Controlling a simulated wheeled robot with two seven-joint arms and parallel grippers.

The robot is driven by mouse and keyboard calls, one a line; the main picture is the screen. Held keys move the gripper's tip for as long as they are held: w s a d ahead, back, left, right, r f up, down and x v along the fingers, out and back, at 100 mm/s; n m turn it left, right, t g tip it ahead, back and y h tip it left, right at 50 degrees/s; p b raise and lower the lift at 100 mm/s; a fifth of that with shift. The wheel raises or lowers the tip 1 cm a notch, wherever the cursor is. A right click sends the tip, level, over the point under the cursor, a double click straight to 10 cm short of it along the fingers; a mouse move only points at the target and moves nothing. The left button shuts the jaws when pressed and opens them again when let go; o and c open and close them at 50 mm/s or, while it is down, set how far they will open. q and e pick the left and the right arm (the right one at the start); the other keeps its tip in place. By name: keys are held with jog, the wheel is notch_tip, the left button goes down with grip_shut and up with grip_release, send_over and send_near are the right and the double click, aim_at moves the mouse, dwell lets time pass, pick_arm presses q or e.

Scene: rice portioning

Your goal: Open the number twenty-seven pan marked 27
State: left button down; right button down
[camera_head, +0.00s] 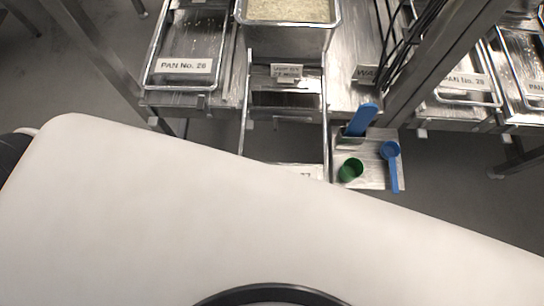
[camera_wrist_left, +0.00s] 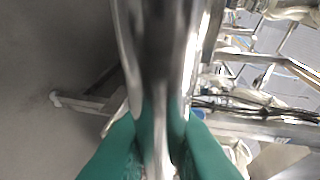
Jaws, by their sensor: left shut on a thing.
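The middle pan (camera_head: 325,130) stands between the other numbered pans in the head view. It shows as a metal frame reaching toward me, with a white label (camera_head: 300,170) at its near end. My white body covers most of that label, and only the end, which looks like 27, shows. In the left wrist view, my left gripper's green fingers (camera_wrist_left: 160,150) are shut on a shiny metal bar (camera_wrist_left: 155,45). I cannot tell from this view which part of the pan the bar is. Neither gripper shows in the head view.
A steel container of rice (camera_head: 290,35) stands behind the middle pan. A pan marked 26 (camera_head: 190,45) is at left, and one marked 28 (camera_head: 465,90) at right. A small tray (camera_head: 375,175) holds a green cup (camera_head: 350,170) and blue scoop (camera_head: 391,152). A metal post stands right of centre.

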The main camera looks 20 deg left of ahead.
pick_arm(q)
jog(key=shift+s+d+f, duration=0.1)
jog(key=shift+s, duration=0.3)
jog(key=c, duration=1.4)
grip_release()
